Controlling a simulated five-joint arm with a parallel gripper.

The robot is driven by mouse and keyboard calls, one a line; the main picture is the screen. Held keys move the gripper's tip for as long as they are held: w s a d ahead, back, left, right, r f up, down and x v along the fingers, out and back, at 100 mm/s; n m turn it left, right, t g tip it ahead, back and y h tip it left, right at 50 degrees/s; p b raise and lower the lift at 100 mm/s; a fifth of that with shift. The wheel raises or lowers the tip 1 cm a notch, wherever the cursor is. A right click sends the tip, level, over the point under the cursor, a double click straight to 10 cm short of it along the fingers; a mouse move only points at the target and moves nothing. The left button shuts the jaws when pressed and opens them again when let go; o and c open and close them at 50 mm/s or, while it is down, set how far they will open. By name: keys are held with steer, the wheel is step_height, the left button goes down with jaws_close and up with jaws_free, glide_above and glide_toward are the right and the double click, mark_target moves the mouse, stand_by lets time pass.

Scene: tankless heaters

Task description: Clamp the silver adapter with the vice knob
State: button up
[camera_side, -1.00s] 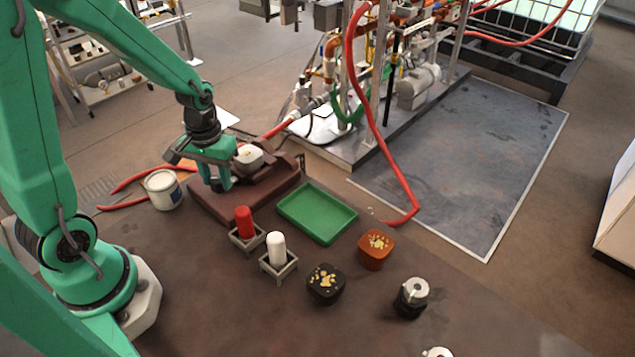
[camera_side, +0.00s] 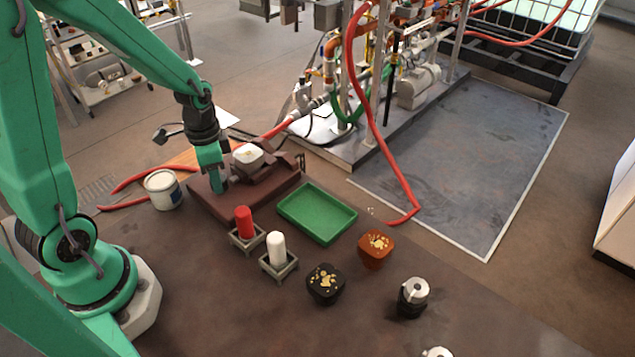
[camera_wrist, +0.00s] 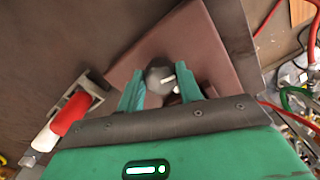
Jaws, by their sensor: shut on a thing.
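The silver adapter (camera_side: 248,154), a pale block with a small gold patch on top, sits in the dark red-brown vice (camera_side: 272,182) in the side view. My gripper (camera_side: 218,186) points down at the vice's near left end. In the wrist view my gripper (camera_wrist: 160,88) is shut on the vice knob (camera_wrist: 158,76), a dark round knob with a white mark, with one finger on each side of it. In the side view my gripper hides the knob. I cannot tell whether the vice jaw touches the adapter.
A white can (camera_side: 162,190) stands left of the vice. A red cylinder (camera_side: 243,221) and a white cylinder (camera_side: 276,248) stand in holders in front.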

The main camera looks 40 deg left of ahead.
steer(key=shift+r+m, duration=0.1)
steer(key=shift+m, duration=0.4)
steer(key=o, duration=0.7)
steer(key=shift+r, duration=0.1)
steer(key=shift+r, duration=3.8)
